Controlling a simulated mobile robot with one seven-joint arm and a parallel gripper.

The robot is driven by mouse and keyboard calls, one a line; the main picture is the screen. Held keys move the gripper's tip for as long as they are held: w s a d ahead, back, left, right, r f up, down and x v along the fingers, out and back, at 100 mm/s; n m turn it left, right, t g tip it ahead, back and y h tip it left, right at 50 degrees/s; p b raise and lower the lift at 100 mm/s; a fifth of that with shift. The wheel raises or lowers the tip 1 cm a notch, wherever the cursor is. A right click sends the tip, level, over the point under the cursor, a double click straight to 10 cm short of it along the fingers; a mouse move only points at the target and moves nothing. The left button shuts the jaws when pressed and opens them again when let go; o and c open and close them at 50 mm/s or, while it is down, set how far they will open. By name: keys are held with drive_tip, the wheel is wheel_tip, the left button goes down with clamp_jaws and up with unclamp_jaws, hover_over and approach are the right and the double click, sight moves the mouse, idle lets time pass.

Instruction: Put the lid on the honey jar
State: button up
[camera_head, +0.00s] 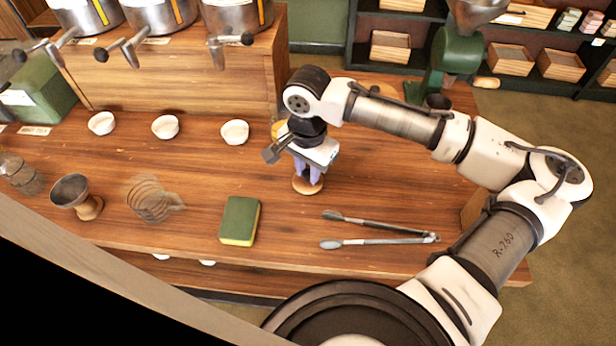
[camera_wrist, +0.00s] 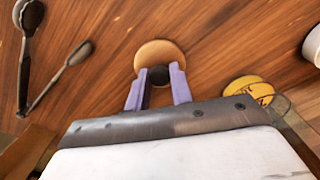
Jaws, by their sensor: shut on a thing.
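The lid (camera_head: 308,187) is a round, light wooden disc below my gripper (camera_head: 309,172) in the head view. In the wrist view the lid (camera_wrist: 151,52) shows a dark round knob between the two purple fingers of my gripper (camera_wrist: 158,74), which are shut on it. I cannot tell whether the disc touches the table or hangs just above it. The honey jar (camera_head: 278,129) shows as a yellow patch behind my gripper, mostly hidden by it. In the wrist view the yellow part of the jar (camera_wrist: 248,92) is right of the fingers, partly covered by my gripper body.
Metal tongs (camera_head: 380,230) and a green and yellow sponge (camera_head: 239,221) lie near the counter's front. A white bowl (camera_head: 234,132) stands left of the jar, with more bowls further left. A wooden stand (camera_head: 180,65) with metal pots rises behind.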

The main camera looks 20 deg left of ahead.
drive_tip(key=shift+r+p, duration=2)
drive_tip(key=shift+r, duration=0.2)
